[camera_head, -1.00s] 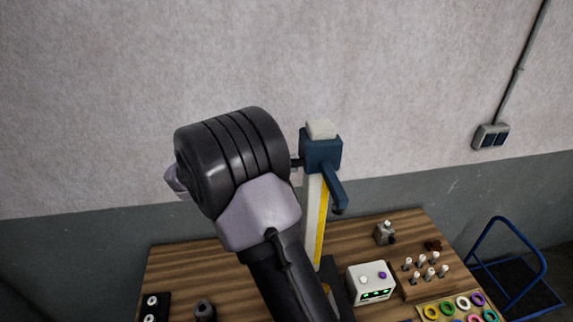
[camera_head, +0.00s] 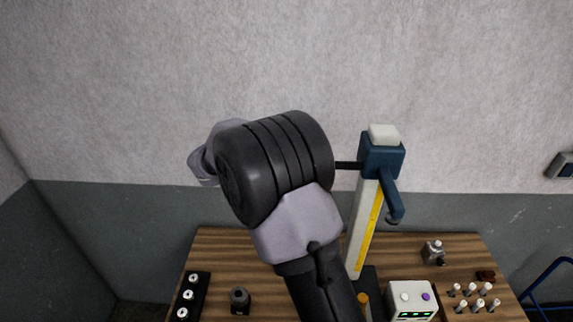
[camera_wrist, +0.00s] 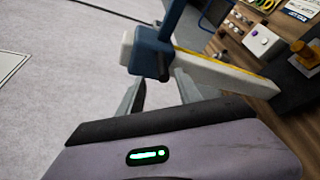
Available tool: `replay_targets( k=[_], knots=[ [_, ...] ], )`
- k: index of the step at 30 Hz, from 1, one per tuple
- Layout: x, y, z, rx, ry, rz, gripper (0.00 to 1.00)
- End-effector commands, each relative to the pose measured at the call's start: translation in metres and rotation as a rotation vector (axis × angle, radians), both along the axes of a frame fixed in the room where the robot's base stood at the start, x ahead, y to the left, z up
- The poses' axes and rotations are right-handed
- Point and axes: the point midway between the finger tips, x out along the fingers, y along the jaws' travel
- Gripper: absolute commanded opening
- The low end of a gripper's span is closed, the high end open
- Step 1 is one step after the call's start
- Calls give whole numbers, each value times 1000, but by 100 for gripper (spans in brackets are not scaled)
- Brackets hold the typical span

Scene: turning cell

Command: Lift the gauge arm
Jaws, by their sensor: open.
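The height gauge stands upright on the bench, with a white column (camera_head: 359,237) carrying a yellow scale. A dark blue head (camera_head: 381,157) with a white cap sits near its top. A blue gauge arm (camera_head: 390,194) slopes down from the head toward the front right. A dark rod (camera_head: 347,165) sticks out to the head's left, partly behind my arm. In the wrist view, the blue head (camera_wrist: 150,52) is just beyond the fingertips of my open gripper (camera_wrist: 158,82). I cannot tell whether the fingers touch it. My arm hides the gripper in the head view.
A white box with green lights (camera_head: 411,299) stands right of the gauge's base. White-topped pegs (camera_head: 472,290), a small grey fixture (camera_head: 433,251), a black strip with white rings (camera_head: 189,295) and a dark round part (camera_head: 239,298) are on the bench. The wall is behind.

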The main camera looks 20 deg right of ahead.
Motion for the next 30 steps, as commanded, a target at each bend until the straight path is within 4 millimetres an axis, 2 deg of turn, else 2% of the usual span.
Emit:
replay_targets(
  k=[6, 12, 17, 28, 30],
  knots=[
    [7, 57, 13, 0, -2, 3, 41],
    [11, 90, 21, 0, 0, 2, 41],
    [11, 97, 22, 0, -1, 1, 41],
    [11, 97, 22, 0, -1, 1, 41],
    [7, 94, 15, 20, -3, -5, 41]
  ],
)
